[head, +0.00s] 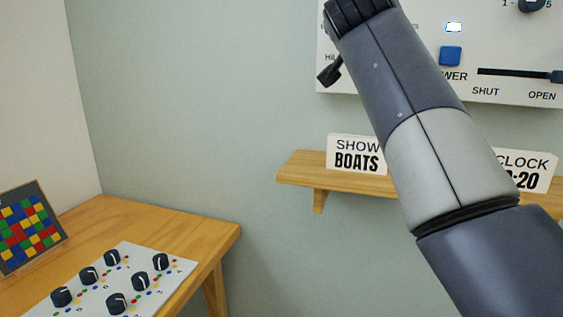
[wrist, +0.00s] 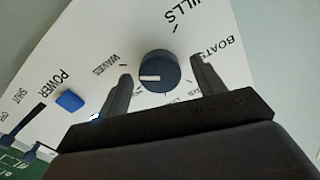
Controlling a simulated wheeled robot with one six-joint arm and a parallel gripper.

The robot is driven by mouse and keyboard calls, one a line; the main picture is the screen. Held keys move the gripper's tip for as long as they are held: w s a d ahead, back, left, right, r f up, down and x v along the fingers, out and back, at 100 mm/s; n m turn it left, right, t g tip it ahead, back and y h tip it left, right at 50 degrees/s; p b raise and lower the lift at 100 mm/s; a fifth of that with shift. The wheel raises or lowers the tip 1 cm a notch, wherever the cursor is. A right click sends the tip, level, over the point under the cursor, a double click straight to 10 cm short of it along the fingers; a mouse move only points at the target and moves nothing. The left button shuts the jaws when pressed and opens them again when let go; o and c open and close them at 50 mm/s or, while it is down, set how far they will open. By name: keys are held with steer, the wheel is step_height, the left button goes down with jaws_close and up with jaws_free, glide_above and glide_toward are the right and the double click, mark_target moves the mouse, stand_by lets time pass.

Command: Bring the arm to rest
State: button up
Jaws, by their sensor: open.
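My arm (head: 425,150) reaches up from the lower right of the head view, across the white wall panel (head: 420,85). Its end runs out of the top of the head view. In the wrist view my gripper (wrist: 160,66) is open, with its two fingers apart and nothing held. A dark round knob (wrist: 158,70) on the panel shows between the fingers. Its white mark is on the left side of its face, on the side of the word WAVES. Whether the fingers touch the knob cannot be told.
A blue POWER button (head: 450,56) sits below a lit lamp (head: 454,27). A slider handle (head: 557,76) is at OPEN. A wooden shelf (head: 300,170) bears a SHOW BOATS sign (head: 357,154) and a partly hidden CLOCK sign (head: 535,168). A table (head: 215,232) at left holds a knob board (head: 125,258).

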steer(key=shift+n+p, duration=2.95)
steer(key=shift+n, duration=3.35)
